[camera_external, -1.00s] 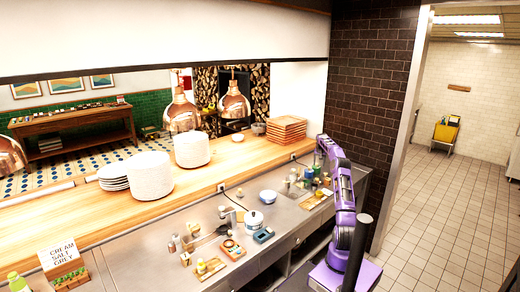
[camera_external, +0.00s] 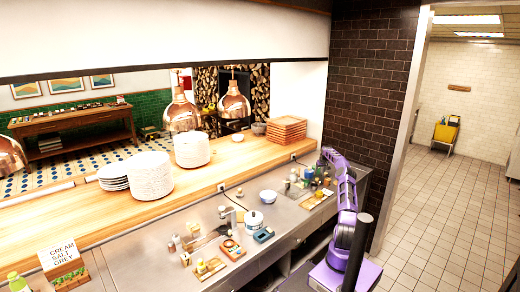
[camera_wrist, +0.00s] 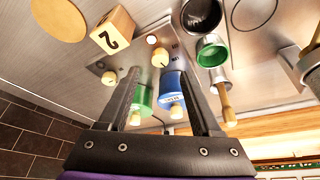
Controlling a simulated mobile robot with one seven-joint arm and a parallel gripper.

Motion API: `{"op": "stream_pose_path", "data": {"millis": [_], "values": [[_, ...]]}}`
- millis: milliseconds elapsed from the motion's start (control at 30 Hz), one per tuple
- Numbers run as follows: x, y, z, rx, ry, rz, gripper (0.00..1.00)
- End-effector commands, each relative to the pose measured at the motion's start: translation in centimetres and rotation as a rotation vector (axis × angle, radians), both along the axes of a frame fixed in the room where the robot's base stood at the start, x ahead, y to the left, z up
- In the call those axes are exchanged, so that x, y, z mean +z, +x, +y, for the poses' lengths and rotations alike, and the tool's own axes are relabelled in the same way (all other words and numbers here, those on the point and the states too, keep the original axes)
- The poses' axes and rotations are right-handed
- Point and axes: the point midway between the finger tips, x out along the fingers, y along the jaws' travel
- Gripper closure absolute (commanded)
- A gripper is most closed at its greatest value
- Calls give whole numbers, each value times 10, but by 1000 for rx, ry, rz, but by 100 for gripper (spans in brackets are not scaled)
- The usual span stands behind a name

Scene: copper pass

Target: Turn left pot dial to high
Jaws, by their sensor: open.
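In the wrist view my gripper (camera_wrist: 162,70) is open, with its two dark fingers apart and nothing held between them. Beyond the fingertips is a metal panel with a cream dial (camera_wrist: 110,78) to the left and another cream dial (camera_wrist: 160,57) near the middle. A small lit round lamp (camera_wrist: 152,40) sits by the middle dial. The fingers appear apart from both dials. Dial markings are too small to read. A green cylinder (camera_wrist: 146,97) and a blue labelled cylinder (camera_wrist: 172,88) show between the fingers. In the external view the gripper is too small to make out clearly.
Close around the panel are a wooden block marked 2 (camera_wrist: 113,33), a metal cup (camera_wrist: 201,16), a green-lined cup (camera_wrist: 212,50) and a wooden handle (camera_wrist: 226,102). The external view shows a white lidded pot (camera_external: 253,219) and a bowl (camera_external: 268,196) on the counter.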

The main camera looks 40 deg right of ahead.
Motion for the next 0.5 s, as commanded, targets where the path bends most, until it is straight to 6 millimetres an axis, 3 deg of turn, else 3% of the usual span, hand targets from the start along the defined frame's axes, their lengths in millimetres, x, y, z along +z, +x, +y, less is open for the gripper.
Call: {"op": "stream_pose_path", "data": {"millis": [200,500], "values": [[-36,13,-7,1,2,0,34],[-55,20,-12,1,0,0,34]]}}
